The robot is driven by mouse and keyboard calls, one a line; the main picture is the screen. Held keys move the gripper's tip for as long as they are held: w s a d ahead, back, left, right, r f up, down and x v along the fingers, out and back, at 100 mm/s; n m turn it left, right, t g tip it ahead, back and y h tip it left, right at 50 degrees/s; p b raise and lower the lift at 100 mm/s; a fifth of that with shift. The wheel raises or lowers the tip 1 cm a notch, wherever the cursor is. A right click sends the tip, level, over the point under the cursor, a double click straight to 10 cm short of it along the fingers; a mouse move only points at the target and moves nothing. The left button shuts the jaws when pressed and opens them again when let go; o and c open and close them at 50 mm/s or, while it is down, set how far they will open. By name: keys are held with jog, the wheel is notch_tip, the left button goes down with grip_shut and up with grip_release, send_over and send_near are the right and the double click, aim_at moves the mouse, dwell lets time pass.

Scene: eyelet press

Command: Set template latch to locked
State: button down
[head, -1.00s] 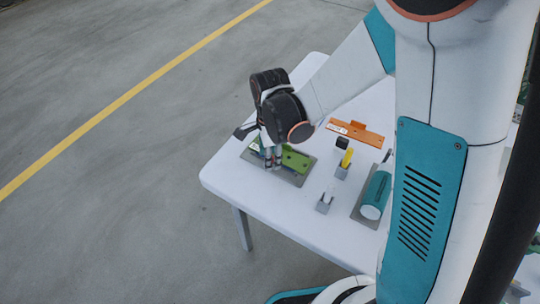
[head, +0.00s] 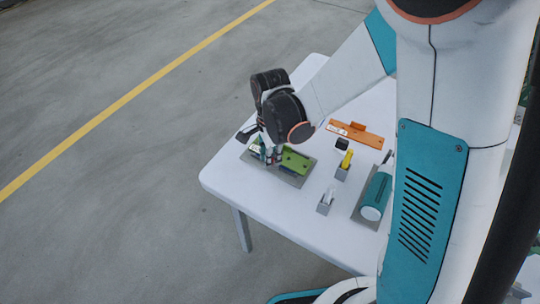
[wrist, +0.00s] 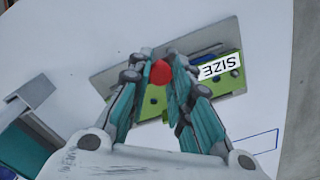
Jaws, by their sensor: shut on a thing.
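A green template (head: 297,161) lies on a grey base plate (head: 291,180) near the left corner of the white table. In the wrist view the green template (wrist: 228,82) carries a white label reading SIZE. A round red knob (wrist: 160,73), which I take to be the template latch's handle, shows between my fingertips. My gripper (wrist: 162,66) is shut on this knob, fingers on both sides of it. In the head view my gripper (head: 271,157) reaches down over the left part of the template and hides the knob. The latch's position cannot be read.
To the right on the table are an orange bar (head: 356,134), a black block (head: 342,144), a yellow piece (head: 347,158) in a grey holder, another small grey holder (head: 325,205) and a teal cylinder (head: 378,192). The table's front left is clear.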

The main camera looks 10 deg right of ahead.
jog(key=n, duration=0.5)
jog(key=shift+w+d, duration=0.1)
jog(key=shift+w, duration=0.3)
jog(key=n, duration=0.5)
jog(key=shift+w+b, duration=0.4)
jog(key=shift+n, duration=0.3)
jog(key=c, duration=1.4)
grip_release()
jog(key=shift+r, duration=0.1)
notch_tip(320, 180, up, 12)
jog(key=shift+f, duration=0.1)
